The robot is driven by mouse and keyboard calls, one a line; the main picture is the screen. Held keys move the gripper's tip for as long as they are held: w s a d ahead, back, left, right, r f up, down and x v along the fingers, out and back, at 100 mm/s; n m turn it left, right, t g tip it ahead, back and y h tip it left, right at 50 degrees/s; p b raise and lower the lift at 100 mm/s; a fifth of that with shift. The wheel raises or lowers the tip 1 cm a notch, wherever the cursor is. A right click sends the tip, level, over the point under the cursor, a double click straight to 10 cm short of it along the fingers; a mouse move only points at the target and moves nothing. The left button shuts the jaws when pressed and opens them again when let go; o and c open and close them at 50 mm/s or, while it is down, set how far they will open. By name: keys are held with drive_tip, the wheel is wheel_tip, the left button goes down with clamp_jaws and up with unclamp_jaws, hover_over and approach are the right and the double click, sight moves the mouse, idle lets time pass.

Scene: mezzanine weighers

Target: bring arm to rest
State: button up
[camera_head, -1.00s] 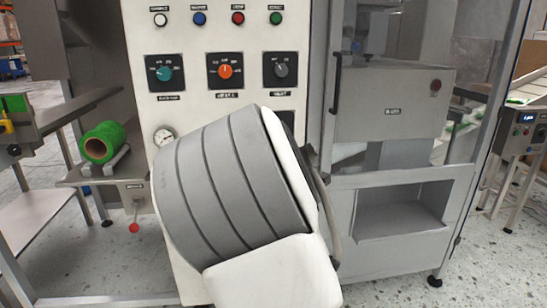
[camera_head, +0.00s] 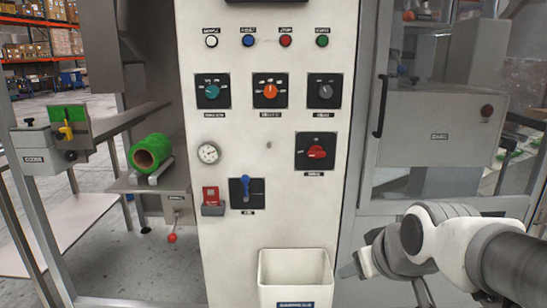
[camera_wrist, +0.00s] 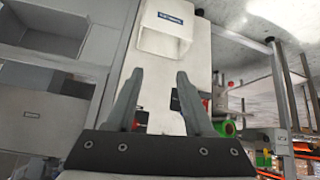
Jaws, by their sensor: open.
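My gripper (camera_wrist: 157,100) shows in the wrist view with its two fingers apart and nothing between them. In the head view my arm comes in from the lower right, and its gripper end (camera_head: 352,268) is beside the right edge of the white control panel (camera_head: 265,220). The gripper is apart from the panel's knobs and switches. The fingertips are small and partly unclear in the head view. In the wrist view the white bin (camera_wrist: 165,32) on the panel lies beyond the fingertips.
The panel carries a red rotary switch (camera_head: 317,152), a blue-handled switch (camera_head: 246,187) and a white bin (camera_head: 295,276). A glazed machine cabinet (camera_head: 440,115) stands right. A green roll (camera_head: 150,153) and a metal table (camera_head: 60,225) are left.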

drive_tip(key=s+m+g, duration=0.2)
drive_tip(key=s+m, duration=0.1)
drive_tip(key=s, duration=0.9)
wheel_tip(320, 180, up, 24)
drive_tip(key=a+p, duration=0.1)
drive_tip(key=p, duration=2.3)
drive_tip(key=shift+w+h+p, duration=0.2)
drive_tip(key=shift+h+p, duration=0.1)
drive_tip(key=shift+h, duration=0.1)
drive_tip(key=shift+f, duration=0.15)
